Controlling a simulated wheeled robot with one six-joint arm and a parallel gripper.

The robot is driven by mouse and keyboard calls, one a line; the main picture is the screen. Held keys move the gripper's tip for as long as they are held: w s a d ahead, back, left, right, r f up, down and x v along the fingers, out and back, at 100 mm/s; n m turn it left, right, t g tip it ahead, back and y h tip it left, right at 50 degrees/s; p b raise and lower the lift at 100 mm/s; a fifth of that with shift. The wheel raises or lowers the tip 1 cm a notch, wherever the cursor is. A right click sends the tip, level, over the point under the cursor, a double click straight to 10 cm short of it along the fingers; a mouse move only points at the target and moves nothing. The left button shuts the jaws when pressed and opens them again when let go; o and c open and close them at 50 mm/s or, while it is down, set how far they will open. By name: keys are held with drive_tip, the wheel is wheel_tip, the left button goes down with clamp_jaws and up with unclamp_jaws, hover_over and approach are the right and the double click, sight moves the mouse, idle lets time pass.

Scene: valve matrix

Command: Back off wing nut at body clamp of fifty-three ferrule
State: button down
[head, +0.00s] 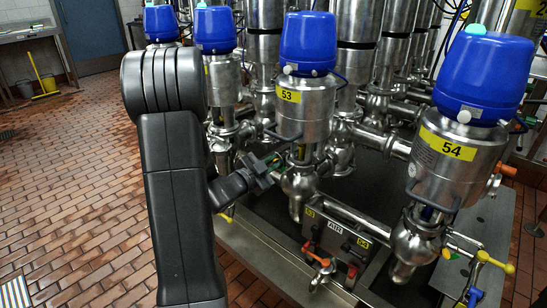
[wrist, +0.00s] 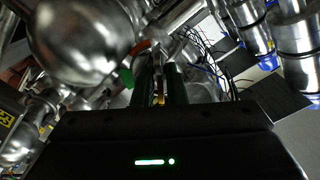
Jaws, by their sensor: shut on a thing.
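The valve labelled 53 (head: 303,110) stands at the middle of the head view, with a blue cap and a yellow tag. My gripper (head: 276,163) reaches in from the left to the clamp area at its lower body. In the wrist view my gripper (wrist: 160,88) has its two dark green fingers close together, with a small brass-coloured piece between them, which fits the wing nut (wrist: 159,97). The gripper is shut on it. A round steel body (wrist: 80,40) fills the upper left of the wrist view. The clamp itself is mostly hidden by the fingers and shadow.
Valve 54 (head: 445,160) stands at the right front, and more blue-capped valves stand behind left. An air box (head: 335,228) with coloured taps sits below valve 53. Steel pipes crowd close around my gripper. The tiled floor (head: 70,180) at left is open.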

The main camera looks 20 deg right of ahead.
drive_tip(key=n+p, duration=0.2)
drive_tip(key=n, duration=0.2)
drive_tip(key=shift+w+r+p, duration=0.1)
drive_tip(key=shift+r+p, duration=0.05)
drive_tip(key=shift+p, duration=0.2)
drive_tip(key=shift+n+p, duration=0.8)
drive_tip(key=shift+n, duration=0.8)
drive_tip(key=c, duration=1.6)
unclamp_jaws()
